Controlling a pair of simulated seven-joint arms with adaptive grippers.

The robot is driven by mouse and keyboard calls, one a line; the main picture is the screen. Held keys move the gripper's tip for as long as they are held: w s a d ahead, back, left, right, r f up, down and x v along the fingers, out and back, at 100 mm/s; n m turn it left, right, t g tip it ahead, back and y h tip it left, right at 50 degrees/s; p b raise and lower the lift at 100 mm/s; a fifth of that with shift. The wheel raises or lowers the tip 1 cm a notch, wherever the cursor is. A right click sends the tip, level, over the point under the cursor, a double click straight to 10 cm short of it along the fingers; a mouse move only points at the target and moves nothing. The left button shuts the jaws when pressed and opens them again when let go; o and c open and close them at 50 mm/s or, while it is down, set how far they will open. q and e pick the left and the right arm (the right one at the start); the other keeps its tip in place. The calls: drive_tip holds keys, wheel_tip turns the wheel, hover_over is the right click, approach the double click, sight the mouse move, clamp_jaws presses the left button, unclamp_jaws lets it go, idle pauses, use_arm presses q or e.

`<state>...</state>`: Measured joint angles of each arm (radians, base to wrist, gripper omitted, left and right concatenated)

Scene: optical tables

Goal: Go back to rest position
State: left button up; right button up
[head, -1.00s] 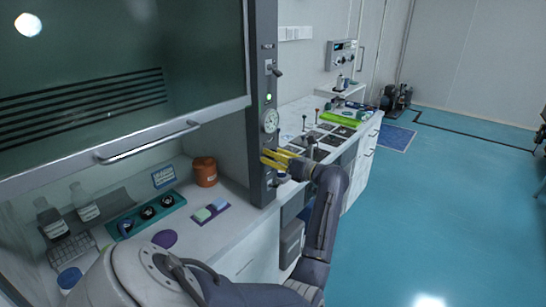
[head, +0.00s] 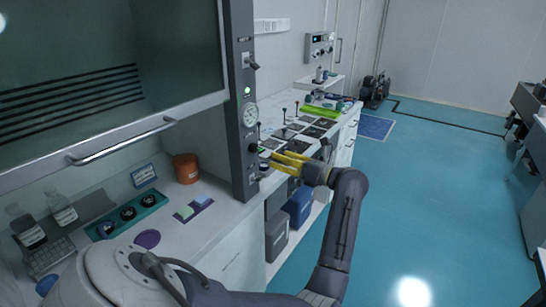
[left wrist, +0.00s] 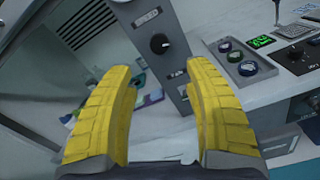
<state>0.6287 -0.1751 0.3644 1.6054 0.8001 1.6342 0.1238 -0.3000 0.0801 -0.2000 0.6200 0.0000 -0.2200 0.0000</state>
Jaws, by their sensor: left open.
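My left gripper (head: 288,162) has yellow fingers and stands in front of the fume hood's right post (head: 243,120), over the edge of the bench. In the left wrist view its two yellow fingers (left wrist: 158,115) are spread apart with nothing between them. A black knob (left wrist: 159,43) on the post shows beyond the fingers, apart from them. My right gripper is not in view.
The fume hood's glass sash (head: 110,80) with its handle (head: 122,142) is raised at the left. An orange-brown jar (head: 186,168) and a teal tray (head: 133,211) stand inside. The bench (head: 340,125) runs back with instruments. Open blue floor (head: 430,200) lies to the right.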

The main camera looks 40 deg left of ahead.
use_arm(q)
drive_tip(key=shift+w+d, duration=0.1)
drive_tip(key=shift+d, duration=0.25)
